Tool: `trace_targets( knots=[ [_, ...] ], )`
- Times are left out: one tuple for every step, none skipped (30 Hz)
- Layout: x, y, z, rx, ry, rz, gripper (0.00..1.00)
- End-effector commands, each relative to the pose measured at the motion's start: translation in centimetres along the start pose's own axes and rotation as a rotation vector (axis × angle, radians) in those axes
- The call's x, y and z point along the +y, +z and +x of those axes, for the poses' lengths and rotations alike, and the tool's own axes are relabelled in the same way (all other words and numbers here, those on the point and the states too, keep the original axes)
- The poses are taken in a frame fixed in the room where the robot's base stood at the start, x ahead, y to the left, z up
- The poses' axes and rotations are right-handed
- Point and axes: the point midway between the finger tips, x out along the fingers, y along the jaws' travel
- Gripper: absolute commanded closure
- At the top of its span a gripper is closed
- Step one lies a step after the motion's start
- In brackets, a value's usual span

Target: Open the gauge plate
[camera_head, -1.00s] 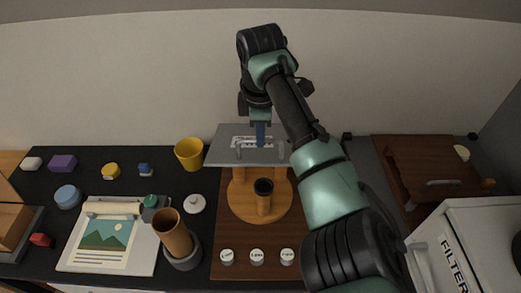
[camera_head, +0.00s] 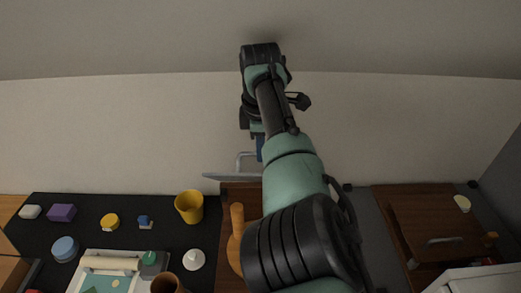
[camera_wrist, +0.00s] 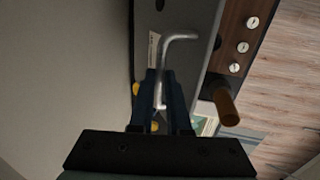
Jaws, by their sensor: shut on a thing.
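The gauge plate (camera_head: 228,177) is a flat grey plate above a round wooden stand (camera_head: 237,240). In the head view it shows almost edge-on, as a thin strip, partly behind my arm. Its silver bar handle (camera_head: 243,156) rises from it; in the wrist view the handle (camera_wrist: 180,37) stands out from the grey plate (camera_wrist: 192,75). My gripper (camera_wrist: 161,82) is shut on the handle, with the bar between its two dark blue fingers. In the head view my gripper (camera_head: 260,150) is partly hidden by the arm.
A yellow cup (camera_head: 189,206), a white knob-topped lid (camera_head: 194,259) and several small items stand on the black desk to the left. A brown board (camera_head: 430,215) lies to the right. The pale wall (camera_head: 110,135) rises close behind the plate.

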Motion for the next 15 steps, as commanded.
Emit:
trace_targets(
  knots=[
    [-0.28,0.04,0.78,-0.001,-0.007,0.000,1.00],
    [-0.28,0.04,0.79,-0.001,-0.007,0.001,1.00],
    [-0.28,0.05,0.80,-0.001,-0.008,0.001,1.00],
    [-0.28,0.05,0.81,-0.001,-0.008,0.001,1.00],
    [-0.28,0.05,0.81,-0.001,-0.008,0.001,1.00],
    [-0.28,0.05,0.81,-0.001,-0.007,0.001,1.00],
    [-0.28,0.05,0.81,-0.001,-0.007,0.001,1.00],
    [-0.28,0.06,0.81,-0.001,-0.007,0.001,1.00],
    [-0.28,0.06,0.81,-0.001,-0.007,0.001,1.00],
    [-0.28,0.06,0.80,-0.001,-0.007,0.001,1.00],
    [-0.28,0.06,0.80,-0.001,-0.007,0.001,1.00],
    [-0.28,0.07,0.80,-0.001,-0.008,0.002,0.80],
    [-0.28,0.07,0.77,-0.001,-0.008,0.002,0.75],
    [-0.26,0.06,0.73,-0.001,-0.007,0.002,0.69],
    [-0.24,0.06,0.66,0.000,-0.007,0.002,0.62]
  ],
)
